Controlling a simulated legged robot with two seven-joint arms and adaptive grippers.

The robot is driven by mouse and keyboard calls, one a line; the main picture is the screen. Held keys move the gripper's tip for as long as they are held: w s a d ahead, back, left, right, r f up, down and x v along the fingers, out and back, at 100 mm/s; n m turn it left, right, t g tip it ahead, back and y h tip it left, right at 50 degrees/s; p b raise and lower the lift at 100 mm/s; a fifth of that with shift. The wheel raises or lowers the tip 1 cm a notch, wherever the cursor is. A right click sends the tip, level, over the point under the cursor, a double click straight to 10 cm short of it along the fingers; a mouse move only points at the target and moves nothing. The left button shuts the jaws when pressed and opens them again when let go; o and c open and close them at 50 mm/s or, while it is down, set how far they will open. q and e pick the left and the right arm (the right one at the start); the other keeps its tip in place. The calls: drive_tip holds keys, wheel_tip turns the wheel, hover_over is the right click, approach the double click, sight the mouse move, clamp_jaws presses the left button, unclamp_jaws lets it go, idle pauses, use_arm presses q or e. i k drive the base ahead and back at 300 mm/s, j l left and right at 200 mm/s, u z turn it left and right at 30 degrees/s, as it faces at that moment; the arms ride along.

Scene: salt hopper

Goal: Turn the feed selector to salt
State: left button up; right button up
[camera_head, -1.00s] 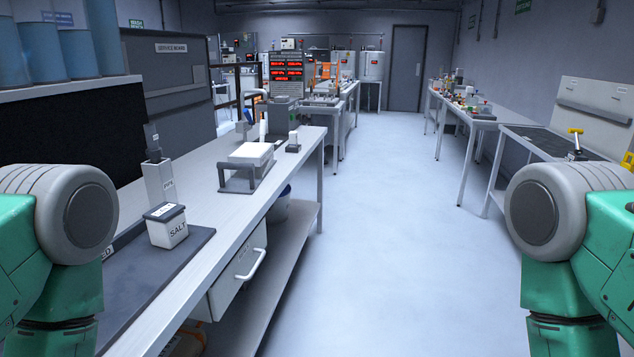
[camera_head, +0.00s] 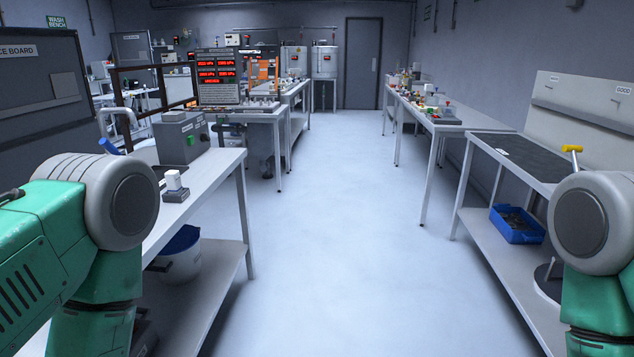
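No part in view can be clearly made out as the feed selector, and no salt label is readable. A yellow T-shaped handle (camera_head: 572,149) stands up at the right bench, partly above my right arm. A grey control box (camera_head: 181,137) with a green button sits on the left bench. Only the upper links of my two green and grey arms show, at the left and right edges. Both grippers are out of view.
A wide clear floor aisle (camera_head: 325,220) runs ahead to a grey door (camera_head: 362,63). The left bench (camera_head: 215,167) holds a small white-topped block (camera_head: 174,184), with a white bucket (camera_head: 181,258) below. A blue bin (camera_head: 516,224) sits on the right bench's lower shelf.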

sight(204, 136)
drive_tip(key=i, duration=1.95)
drive_tip(key=i+l+u, duration=0.15)
drive_tip(key=i, duration=0.35)
drive_tip(key=i+l+u, duration=0.15)
drive_tip(key=i, duration=0.35)
drive_tip(key=i+l+u, duration=0.15)
drive_tip(key=i, duration=0.3)
drive_tip(key=i+l+u, duration=0.15)
drive_tip(key=i+l, duration=0.2)
drive_tip(key=i+j, duration=0.05)
drive_tip(key=i, duration=0.05)
